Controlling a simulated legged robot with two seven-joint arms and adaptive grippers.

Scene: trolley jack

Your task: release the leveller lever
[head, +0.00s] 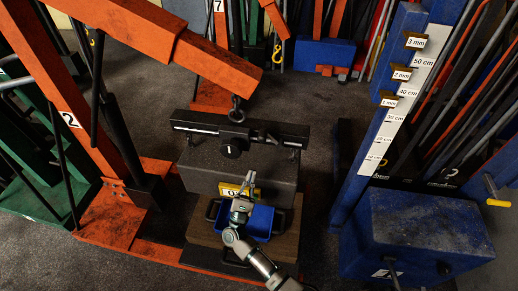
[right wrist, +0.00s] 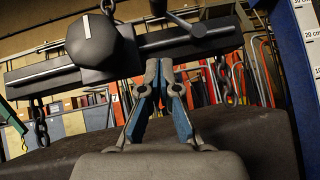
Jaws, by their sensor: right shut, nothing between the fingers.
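The leveller is a black bar (head: 195,128) hung from the orange crane's hook (head: 236,112). It carries a dark knob with a white line (head: 231,148). A short dark lever with a rounded end (head: 268,138) sits right of the hook. In the right wrist view the knob (right wrist: 94,40) is at upper left and the lever's rounded end (right wrist: 199,30) is at top centre. My right gripper (head: 249,180) is in front of and below the bar, apart from the lever. Its fingers (right wrist: 164,75) are shut and empty, pointing up toward the bar. My left gripper is not in view.
A dark block (head: 205,170) hangs by chains below the bar. A blue bin (head: 259,222) and a yellow tag (head: 229,190) are close to my right gripper. The orange crane (head: 215,65) reaches overhead from the left. A blue scaled post (head: 365,165) stands at right.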

